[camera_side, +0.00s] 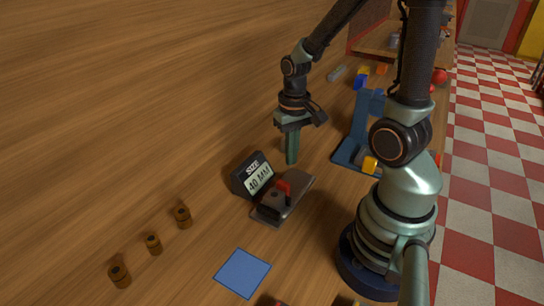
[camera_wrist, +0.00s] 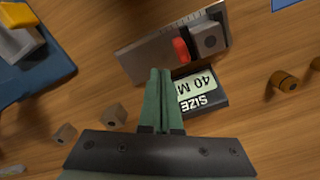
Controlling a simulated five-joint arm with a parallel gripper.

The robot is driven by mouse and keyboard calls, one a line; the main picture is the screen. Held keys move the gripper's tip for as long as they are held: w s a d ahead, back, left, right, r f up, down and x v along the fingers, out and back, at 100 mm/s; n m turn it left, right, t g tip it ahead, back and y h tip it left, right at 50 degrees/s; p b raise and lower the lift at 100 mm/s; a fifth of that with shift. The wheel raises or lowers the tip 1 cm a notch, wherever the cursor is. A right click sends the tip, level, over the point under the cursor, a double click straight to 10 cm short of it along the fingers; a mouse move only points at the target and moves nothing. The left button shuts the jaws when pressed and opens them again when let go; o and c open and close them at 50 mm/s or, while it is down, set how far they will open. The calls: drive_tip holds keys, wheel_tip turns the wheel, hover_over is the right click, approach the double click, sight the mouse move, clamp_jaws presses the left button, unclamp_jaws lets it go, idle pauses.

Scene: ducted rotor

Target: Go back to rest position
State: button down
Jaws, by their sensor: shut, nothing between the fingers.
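My gripper (camera_side: 291,161) is shut and empty, its green fingers together and pointing down above the table, left of the blue stand. In the wrist view the closed fingers (camera_wrist: 160,74) show over the wooden table, between the size sign and a small grey cube. The black sign (camera_side: 252,177) reads "SIZE 40 MM" and stands in front of the fingers; it also shows in the wrist view (camera_wrist: 200,92). A grey device with a red lever (camera_side: 284,197) lies beside the sign; the wrist view shows it too (camera_wrist: 160,54).
Several small brown cylinders (camera_side: 153,243) stand in a row at front left. A blue square (camera_side: 242,272) lies at the front. A blue stand (camera_side: 347,150) is right of the gripper. Small coloured pieces lie farther back. The table's left side is clear.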

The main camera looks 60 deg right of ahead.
drive_tip(key=shift+r, duration=0.4)
drive_tip(key=w+a+r+n+t, duration=0.1)
drive_tip(key=a+r+n+t, duration=0.1)
drive_tip(key=r, duration=0.5)
drive_tip(key=w+a+r+n+t, duration=0.1)
drive_tip(key=a+r+n+t, duration=0.2)
drive_tip(key=a+r, duration=0.4)
drive_tip(key=shift+w+a+r+n+t, duration=0.3)
drive_tip(key=shift+r+n, duration=0.1)
drive_tip(key=shift+n, duration=0.1)
idle(0.4)
